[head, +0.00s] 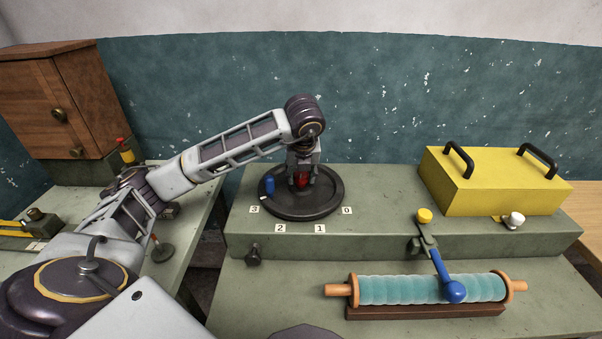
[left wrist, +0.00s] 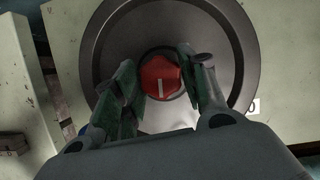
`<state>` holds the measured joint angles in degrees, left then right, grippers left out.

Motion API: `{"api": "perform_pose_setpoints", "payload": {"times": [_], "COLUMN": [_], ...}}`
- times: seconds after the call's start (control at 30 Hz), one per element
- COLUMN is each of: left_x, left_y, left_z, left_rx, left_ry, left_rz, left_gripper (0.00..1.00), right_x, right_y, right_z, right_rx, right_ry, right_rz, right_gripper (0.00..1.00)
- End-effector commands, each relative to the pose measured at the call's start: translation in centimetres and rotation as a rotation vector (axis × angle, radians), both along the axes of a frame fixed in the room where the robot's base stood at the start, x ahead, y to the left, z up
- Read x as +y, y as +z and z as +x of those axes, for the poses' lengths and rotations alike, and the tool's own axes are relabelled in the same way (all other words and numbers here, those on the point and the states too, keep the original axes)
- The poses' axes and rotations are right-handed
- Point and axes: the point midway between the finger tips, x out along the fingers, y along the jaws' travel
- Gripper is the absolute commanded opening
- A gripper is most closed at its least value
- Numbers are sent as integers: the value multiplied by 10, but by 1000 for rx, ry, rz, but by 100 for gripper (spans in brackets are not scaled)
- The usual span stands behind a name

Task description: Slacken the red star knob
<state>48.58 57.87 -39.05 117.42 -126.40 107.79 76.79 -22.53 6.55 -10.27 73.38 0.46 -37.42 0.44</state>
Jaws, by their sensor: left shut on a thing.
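The red star knob (head: 302,180) sits at the middle of a round black dial plate (head: 318,208) on the raised green bench. In the left wrist view the knob (left wrist: 161,77) shows a white line on its top. My left gripper (head: 302,182) reaches down from above and is shut on the knob, one finger on each side. The fingers also show in the left wrist view (left wrist: 160,82). They cover part of the knob in the head view. My right gripper is not in view.
A blue peg (head: 269,186) stands on the plate's left side. Number tags 0 to 3 lie around the plate's front. A yellow box (head: 480,190) with black handles, a blue-handled lever (head: 440,272) and a teal roller (head: 400,290) are to the right. A wooden cabinet (head: 60,100) stands at left.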

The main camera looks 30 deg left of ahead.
Motion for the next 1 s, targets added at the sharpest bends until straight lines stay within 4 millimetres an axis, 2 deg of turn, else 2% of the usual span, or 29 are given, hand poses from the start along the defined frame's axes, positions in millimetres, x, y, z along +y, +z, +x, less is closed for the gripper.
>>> {"api": "perform_pose_setpoints", "payload": {"times": [0.5, 0.53, 0.67, 0.7, 1.0], "left_x": [0, 0, 0, 0, 0], "left_y": [0, 0, 0, 0, 0], "left_z": [0, 0, 0, 0, 0], "left_rx": [0, 0, -1, -1, -1], "left_ry": [24, 24, 24, 24, 23], "left_rz": [1, 1, 1, 1, 1], "left_gripper": [18, 44, 61, 64, 64], "right_x": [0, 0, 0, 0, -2], "right_y": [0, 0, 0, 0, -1], "right_z": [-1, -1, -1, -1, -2], "right_rx": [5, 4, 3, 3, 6], "right_ry": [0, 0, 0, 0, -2], "right_rz": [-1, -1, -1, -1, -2], "right_gripper": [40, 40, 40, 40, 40]}}
